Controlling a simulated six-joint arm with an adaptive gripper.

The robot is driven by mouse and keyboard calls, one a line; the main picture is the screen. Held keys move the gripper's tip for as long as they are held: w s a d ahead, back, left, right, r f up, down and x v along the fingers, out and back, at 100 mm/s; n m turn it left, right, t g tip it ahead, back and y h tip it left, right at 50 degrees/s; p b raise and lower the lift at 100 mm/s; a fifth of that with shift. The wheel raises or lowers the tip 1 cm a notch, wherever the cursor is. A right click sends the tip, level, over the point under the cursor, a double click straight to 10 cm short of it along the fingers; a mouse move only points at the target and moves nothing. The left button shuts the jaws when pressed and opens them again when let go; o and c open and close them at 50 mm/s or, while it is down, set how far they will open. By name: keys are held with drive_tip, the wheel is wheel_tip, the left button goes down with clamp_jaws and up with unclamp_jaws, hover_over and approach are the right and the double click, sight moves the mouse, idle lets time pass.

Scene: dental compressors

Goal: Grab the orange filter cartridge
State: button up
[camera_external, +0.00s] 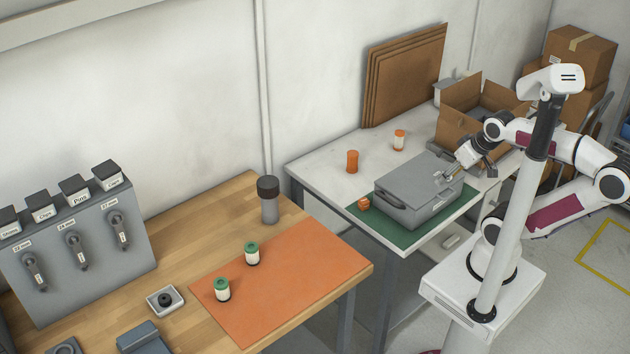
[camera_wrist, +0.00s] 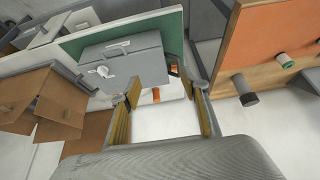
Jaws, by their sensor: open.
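Two orange cartridge-like cylinders stand upright on the white table behind the grey case: a plain orange cylinder (camera_external: 352,161) and a white one with orange ends (camera_external: 399,140). I cannot tell for sure which is the filter cartridge. My gripper (camera_external: 446,177) is over the right part of the case, apart from both cylinders. In the wrist view my gripper (camera_wrist: 163,96) is open and empty, its fingers wide apart. One orange cylinder (camera_wrist: 156,95) shows between the fingers, farther off beside the case; the other is not clearly visible there.
The grey case (camera_external: 415,192) sits on a green mat (camera_external: 400,235) with a small orange block (camera_external: 363,202) beside it. An open cardboard box (camera_external: 470,105) stands at the back right. Green-topped cartridges (camera_external: 251,253) stand on the orange mat (camera_external: 310,270) at left.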

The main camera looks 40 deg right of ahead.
drive_tip(key=shift+o, duration=0.4)
drive_tip(key=shift+w, duration=0.1)
drive_tip(key=w+a+r+m+t+y, duration=0.1)
drive_tip(key=w+r+t, duration=0.25)
drive_tip(key=w, duration=1.45)
drive_tip(key=w+d+m+t+h, duration=0.1)
drive_tip(key=w+d, duration=0.2)
drive_tip(key=w, duration=0.5)
drive_tip(key=w+d+m+t+h, duration=0.1)
drive_tip(key=w+d+m, duration=0.15)
drive_tip(key=w, duration=0.45)
drive_tip(key=w+d+f+m+h, duration=0.35)
drive_tip(key=w+d+f, duration=0.35)
drive_tip(key=w+d, duration=0.4)
drive_tip(key=d+f+m+g+h, duration=0.2)
drive_tip(key=d+f+h, duration=0.4)
drive_tip(key=d+f, duration=0.6)
drive_tip(key=shift+s+d+m+g, duration=0.4)
drive_tip(key=shift+d+g, duration=0.15)
drive_tip(key=shift+d, duration=0.45)
drive_tip(key=shift+h, duration=0.25)
